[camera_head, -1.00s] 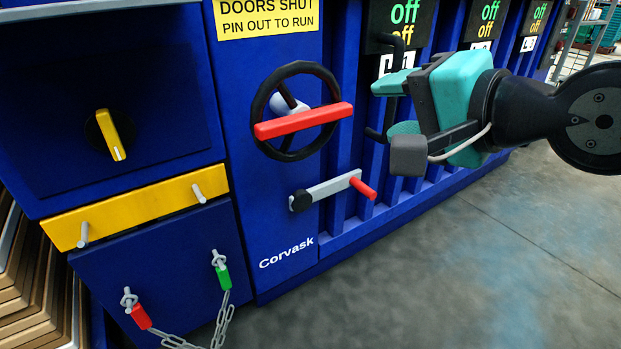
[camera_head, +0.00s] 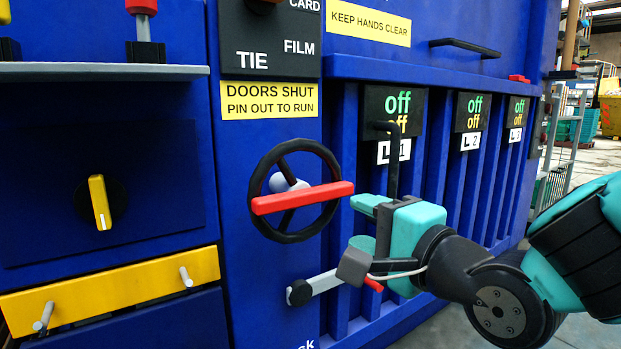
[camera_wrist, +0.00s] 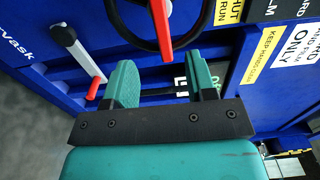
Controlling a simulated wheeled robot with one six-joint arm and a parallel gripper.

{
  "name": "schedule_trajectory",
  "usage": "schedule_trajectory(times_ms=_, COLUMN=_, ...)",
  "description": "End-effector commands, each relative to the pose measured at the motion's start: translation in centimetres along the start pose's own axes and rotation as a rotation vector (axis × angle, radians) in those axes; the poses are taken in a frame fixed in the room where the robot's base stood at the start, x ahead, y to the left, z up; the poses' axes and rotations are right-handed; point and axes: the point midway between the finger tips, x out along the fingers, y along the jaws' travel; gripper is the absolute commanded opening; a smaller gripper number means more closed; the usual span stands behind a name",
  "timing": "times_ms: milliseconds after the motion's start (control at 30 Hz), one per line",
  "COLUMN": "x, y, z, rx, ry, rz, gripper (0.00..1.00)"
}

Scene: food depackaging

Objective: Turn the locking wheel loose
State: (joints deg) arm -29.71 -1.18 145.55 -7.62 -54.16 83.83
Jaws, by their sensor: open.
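The locking wheel has a black rim (camera_head: 262,178) and a red bar (camera_head: 302,198) across it, on the blue machine front. In the wrist view its rim (camera_wrist: 127,34) and red bar (camera_wrist: 161,28) show at the top, beyond the fingers. My gripper (camera_head: 362,222) is open and empty, to the right of the wheel and apart from it. In the wrist view, my gripper (camera_wrist: 163,84) has its two teal fingers spread with a gap between them.
A grey crank lever (camera_head: 318,284) with a red handle (camera_head: 373,285) sits just below the wheel, partly behind my gripper. A black bent handle (camera_head: 393,160) stands out behind my gripper. A yellow knob (camera_head: 100,203) and a yellow bar (camera_head: 115,283) are at left.

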Motion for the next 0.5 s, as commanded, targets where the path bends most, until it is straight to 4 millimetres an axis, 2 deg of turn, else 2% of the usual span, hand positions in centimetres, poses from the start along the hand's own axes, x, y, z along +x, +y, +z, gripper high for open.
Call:
schedule_trajectory(times_ms=33, x=0.6, y=-0.7, z=0.0, rx=0.001, ry=0.001, rz=0.009, gripper=0.51)
schedule_trajectory(times_ms=133, x=1.6, y=-0.6, z=-0.1, rx=0.001, ry=0.002, rz=0.008, gripper=0.51)
schedule_trajectory(times_ms=200, x=3.3, y=0.4, z=0.0, rx=-0.001, ry=0.000, rz=-0.002, gripper=0.51)
schedule_trajectory(times_ms=500, x=9.8, y=0.5, z=0.0, rx=0.000, ry=0.001, rz=-0.001, gripper=0.51)
